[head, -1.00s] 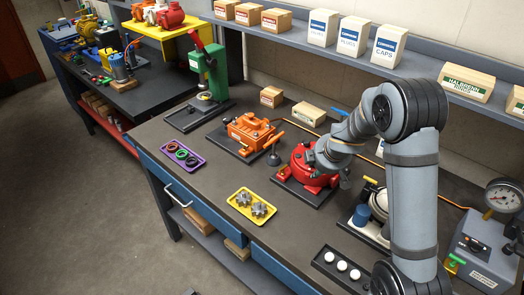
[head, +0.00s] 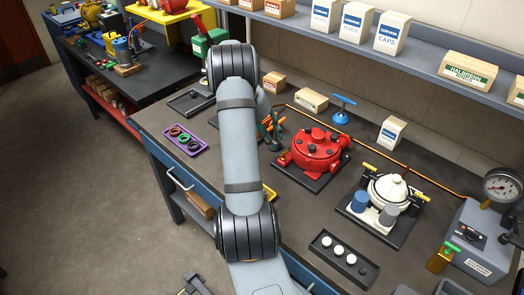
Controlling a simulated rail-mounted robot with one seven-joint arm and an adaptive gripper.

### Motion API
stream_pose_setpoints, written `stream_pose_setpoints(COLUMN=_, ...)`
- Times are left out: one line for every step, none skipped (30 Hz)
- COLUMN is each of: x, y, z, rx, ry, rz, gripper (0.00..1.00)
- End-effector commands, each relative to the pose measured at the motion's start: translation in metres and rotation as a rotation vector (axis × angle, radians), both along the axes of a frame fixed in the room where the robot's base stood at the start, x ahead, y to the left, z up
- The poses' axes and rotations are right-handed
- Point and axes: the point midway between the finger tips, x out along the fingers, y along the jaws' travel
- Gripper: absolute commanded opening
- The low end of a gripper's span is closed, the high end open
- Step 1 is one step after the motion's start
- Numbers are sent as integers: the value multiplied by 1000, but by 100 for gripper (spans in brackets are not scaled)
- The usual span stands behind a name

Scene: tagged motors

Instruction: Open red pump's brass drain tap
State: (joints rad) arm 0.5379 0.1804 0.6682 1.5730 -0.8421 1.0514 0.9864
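The red pump (head: 316,148) sits on a dark square plate on the bench, right of my arm.
Right of the red pump stands a white-domed unit (head: 388,190) with blue and grey cups. A black tray (head: 343,258) with white balls lies in front. A blue-handled valve (head: 342,110) and a white box (head: 391,132) stand behind. A purple tray (head: 185,140) is left of my arm.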

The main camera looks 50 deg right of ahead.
Motion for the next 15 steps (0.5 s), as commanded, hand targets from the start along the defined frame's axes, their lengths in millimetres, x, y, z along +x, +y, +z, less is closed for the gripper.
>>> stream_pose_setpoints(x=-3, y=-2, z=-6, rx=4, ry=5, rz=2, gripper=28)
stream_pose_setpoints(x=-4, y=-3, z=-11, rx=5, ry=6, rz=1, gripper=28)
stream_pose_setpoints(x=-6, y=-6, z=-17, rx=5, ry=6, rz=3, gripper=28)
stream_pose_setpoints(x=-7, y=-8, z=-22, rx=5, ry=7, rz=4, gripper=28)
stream_pose_setpoints(x=-8, y=-10, z=-27, rx=6, ry=7, rz=4, gripper=28)
stream_pose_setpoints(x=-10, y=-13, z=-34, rx=5, ry=6, rz=4, gripper=28)
stream_pose_setpoints(x=-11, y=-15, z=-39, rx=5, ry=5, rz=4, gripper=28)
stream_pose_setpoints(x=-12, y=-18, z=-44, rx=5, ry=6, rz=5, gripper=28)
stream_pose_setpoints(x=-13, y=-20, z=-51, rx=4, ry=6, rz=5, gripper=28)
stream_pose_setpoints(x=-14, y=-22, z=-55, rx=4, ry=5, rz=7, gripper=28)
stream_pose_setpoints(x=-15, y=-23, z=-60, rx=5, ry=4, rz=6, gripper=28)
stream_pose_setpoints(x=-16, y=-25, z=-64, rx=3, ry=4, rz=8, gripper=28)
stream_pose_setpoints(x=-17, y=-27, z=-68, rx=3, ry=5, rz=7, gripper=28)
stream_pose_setpoints(x=-17, y=-28, z=-71, rx=2, ry=4, rz=8, gripper=28)
stream_pose_setpoints(x=-18, y=-29, z=-74, rx=2, ry=3, rz=7, gripper=28)
